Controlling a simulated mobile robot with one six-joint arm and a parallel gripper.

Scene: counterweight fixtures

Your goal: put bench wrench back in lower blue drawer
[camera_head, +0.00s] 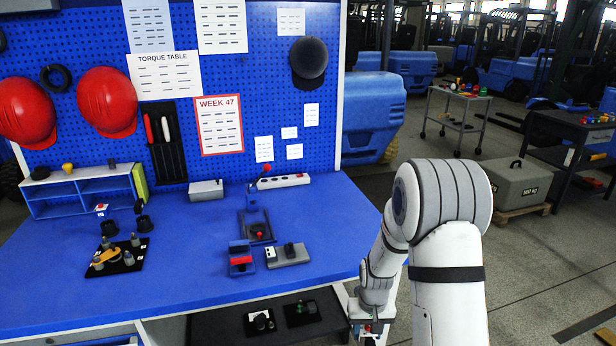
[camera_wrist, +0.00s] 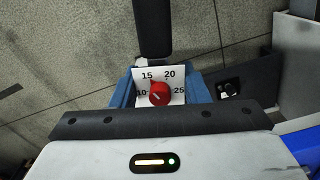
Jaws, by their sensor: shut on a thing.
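My gripper (camera_head: 368,324) is low beside the bench's right front corner. In the wrist view its blue-grey fingers are shut on a piece with a white dial marked 10 to 25 and a red knob (camera_wrist: 160,94). I take this piece for the bench wrench; a black bar (camera_wrist: 153,28) in line with it looks like its handle. In the head view my arm hides most of it, with only a small red spot showing. A grey drawer front (camera_head: 98,342) shows at the bench's lower left. I cannot make out a lower blue drawer.
The blue bench top (camera_head: 180,290) holds a black mat with pegs, a small shelf (camera_head: 80,192) and several fixtures (camera_head: 288,254). Dark mats with parts lie on a shelf under the bench (camera_head: 225,328). Open grey floor (camera_head: 545,270) lies to the right.

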